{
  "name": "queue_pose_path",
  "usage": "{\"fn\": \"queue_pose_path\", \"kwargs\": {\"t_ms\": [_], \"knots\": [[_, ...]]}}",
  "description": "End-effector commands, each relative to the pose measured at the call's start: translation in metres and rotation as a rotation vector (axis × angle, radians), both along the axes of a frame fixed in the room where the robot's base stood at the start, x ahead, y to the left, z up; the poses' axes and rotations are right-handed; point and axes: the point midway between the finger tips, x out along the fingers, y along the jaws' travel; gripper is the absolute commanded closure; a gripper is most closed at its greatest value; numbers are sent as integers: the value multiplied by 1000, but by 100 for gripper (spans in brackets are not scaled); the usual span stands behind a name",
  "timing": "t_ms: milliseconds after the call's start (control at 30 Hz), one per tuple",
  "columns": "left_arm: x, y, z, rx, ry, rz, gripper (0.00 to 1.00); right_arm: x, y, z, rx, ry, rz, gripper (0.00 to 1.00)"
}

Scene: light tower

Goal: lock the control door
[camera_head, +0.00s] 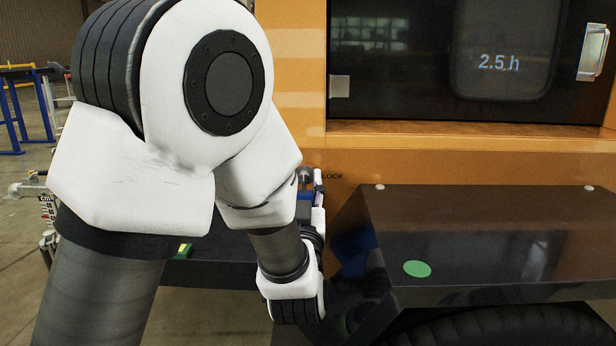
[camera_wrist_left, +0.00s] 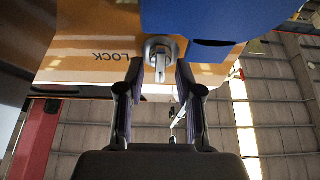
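The control door (camera_head: 400,70) is a dark glossy panel set in the orange housing, with a "2.5 h" display behind it and a silver handle (camera_head: 593,52) at its right. It looks closed. A round metal lock with a key (camera_wrist_left: 160,60) sits on the orange face beside the word LOCK, which is upside down in the left wrist view. My left gripper (camera_wrist_left: 158,75) is open, with a finger on either side of the key and visible gaps. In the head view my left arm mostly hides the gripper and lock. My right gripper is not in view.
A dark sloping cover (camera_head: 490,230) with a green dot (camera_head: 417,268) juts out right of the lock, close to my left wrist. A blue surface (camera_wrist_left: 220,18) is close to the lock in the wrist view. Blue and yellow racks (camera_head: 22,105) stand far left.

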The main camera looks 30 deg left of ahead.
Motion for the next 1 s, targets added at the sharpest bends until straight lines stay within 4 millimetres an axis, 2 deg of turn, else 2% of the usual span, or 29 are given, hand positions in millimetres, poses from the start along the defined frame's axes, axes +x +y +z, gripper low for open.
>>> {"fn": "queue_pose_path", "kwargs": {"t_ms": [133, 233, 667, 1000], "knots": [[0, 0, 0, 0, 0, 0, 65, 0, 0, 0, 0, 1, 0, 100], [0, 0, -1, 0, 0, 0, 100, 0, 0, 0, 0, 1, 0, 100], [1, 0, 0, 25, 17, 6, 100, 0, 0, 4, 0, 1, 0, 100], [1, -1, 3, 178, 114, 44, 100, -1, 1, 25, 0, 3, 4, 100]]}}
